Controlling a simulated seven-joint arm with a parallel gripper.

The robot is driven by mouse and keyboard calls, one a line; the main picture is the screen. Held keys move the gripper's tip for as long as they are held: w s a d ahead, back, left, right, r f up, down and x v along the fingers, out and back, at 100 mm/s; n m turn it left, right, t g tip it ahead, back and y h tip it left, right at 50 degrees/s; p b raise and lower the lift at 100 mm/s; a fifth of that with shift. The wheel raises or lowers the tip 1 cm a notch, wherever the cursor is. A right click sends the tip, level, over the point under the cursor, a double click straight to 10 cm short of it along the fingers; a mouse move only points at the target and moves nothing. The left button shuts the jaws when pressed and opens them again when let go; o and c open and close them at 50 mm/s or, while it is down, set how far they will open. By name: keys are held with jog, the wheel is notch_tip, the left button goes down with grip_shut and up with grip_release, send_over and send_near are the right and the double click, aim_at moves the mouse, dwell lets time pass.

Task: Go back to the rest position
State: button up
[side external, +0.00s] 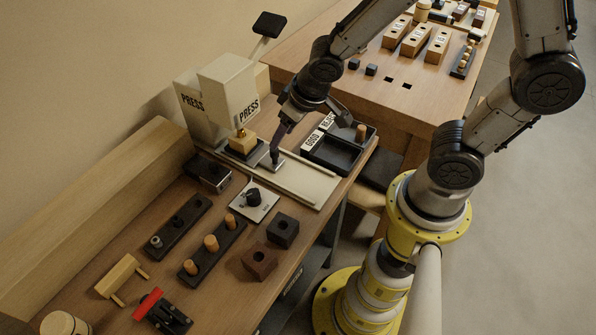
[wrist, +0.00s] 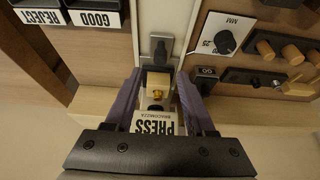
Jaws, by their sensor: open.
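My gripper (side external: 279,150) is low over the front of the press, near a small grey metal plate on its pale base. In the wrist view my gripper (wrist: 160,85) has its two purple fingers apart, one on each side of a light wooden block (wrist: 156,82) with a brass knob. I cannot tell whether the fingers touch the block. The block (side external: 244,145) sits at the foot of the white press (side external: 219,98) in the side view. The press label also shows below the block in the wrist view (wrist: 155,122).
A black two-part tray (side external: 337,150) labelled GOOD and REJECT stands right of the press. A dial plate (side external: 254,201), peg racks (side external: 211,248) and dark blocks (side external: 283,231) lie in front. A second table (side external: 400,102) is behind. A wooden ledge (side external: 95,215) runs along the wall.

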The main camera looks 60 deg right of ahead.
jog(key=shift+s+r, duration=0.15)
jog(key=shift+r, duration=0.2)
